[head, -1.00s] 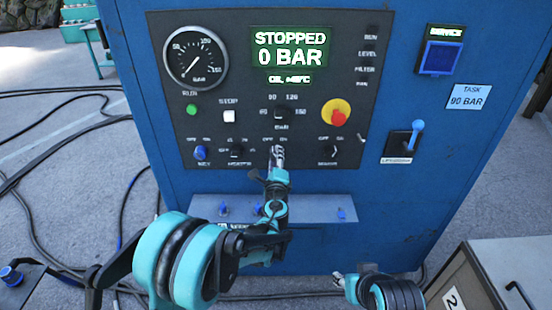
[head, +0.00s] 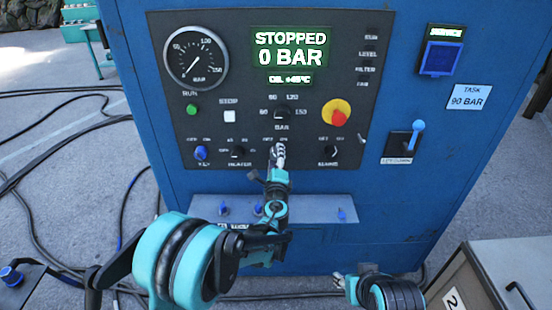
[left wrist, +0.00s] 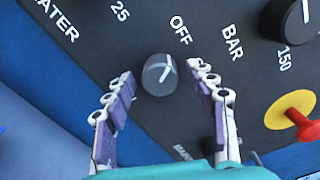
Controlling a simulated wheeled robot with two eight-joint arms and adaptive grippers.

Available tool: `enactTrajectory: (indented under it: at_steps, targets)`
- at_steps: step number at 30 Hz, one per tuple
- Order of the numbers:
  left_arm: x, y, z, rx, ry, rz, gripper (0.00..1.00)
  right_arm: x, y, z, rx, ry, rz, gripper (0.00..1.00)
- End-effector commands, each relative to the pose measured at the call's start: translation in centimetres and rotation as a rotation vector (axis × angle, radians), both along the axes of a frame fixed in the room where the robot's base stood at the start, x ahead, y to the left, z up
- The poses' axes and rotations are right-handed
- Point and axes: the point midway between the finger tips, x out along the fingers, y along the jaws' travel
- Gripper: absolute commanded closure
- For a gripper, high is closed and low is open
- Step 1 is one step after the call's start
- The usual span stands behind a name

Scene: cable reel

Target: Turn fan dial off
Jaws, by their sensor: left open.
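A dark round dial (left wrist: 160,74) with a white pointer line sits on the black panel in the left wrist view. An OFF label (left wrist: 181,30) is printed above it, and the line points up and right. The dial's name and any ON label beside it cannot be read there. My left gripper (left wrist: 167,98) is open, with one finger on each side of the dial; contact is not clear. In the head view, my left gripper (head: 278,154) covers this dial at the panel's lower middle. My right gripper (head: 339,281) is low, away from the panel; its jaws are too small to judge.
The BAR dial (head: 283,114) is above my left gripper, and the red stop button (head: 338,117) is to its upper right. The HEATER dial (head: 238,152) is on the left. A ledge (head: 310,208) juts out below the panel. The display (head: 291,52) reads STOPPED, 0 BAR.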

Motion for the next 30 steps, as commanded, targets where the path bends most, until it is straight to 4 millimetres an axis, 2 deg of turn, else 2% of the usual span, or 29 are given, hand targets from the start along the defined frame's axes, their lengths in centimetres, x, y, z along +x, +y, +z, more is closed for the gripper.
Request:
enactTrajectory:
  at_steps: [5, 12, 18, 23, 30]
  targets:
    - [-2.0, -0.1, 0.0, 0.0, 0.0, -0.002, 0.44, 0.0, 0.0, 0.0, 0.0, 0.0, 0.0, 0.6]
    - [-7.3, -0.1, 0.0, 0.0, 0.0, -0.003, 0.44, 0.0, 0.0, 0.0, 0.0, 0.0, 0.0, 0.6]
    - [-10.7, -0.1, 0.0, 0.0, 0.0, -0.001, 0.44, 0.0, 0.0, 0.0, 0.0, 0.0, 0.0, 0.6]
    - [-11.8, 0.0, 0.0, 0.0, 0.0, 0.0, 0.44, 0.0, 0.0, 0.0, 0.0, 0.0, 0.0, 0.6]
    - [-11.9, 0.0, 0.0, 0.0, 0.0, 0.0, 0.44, 0.0, 0.0, 0.0, 0.0, 0.0, 0.0, 0.6]
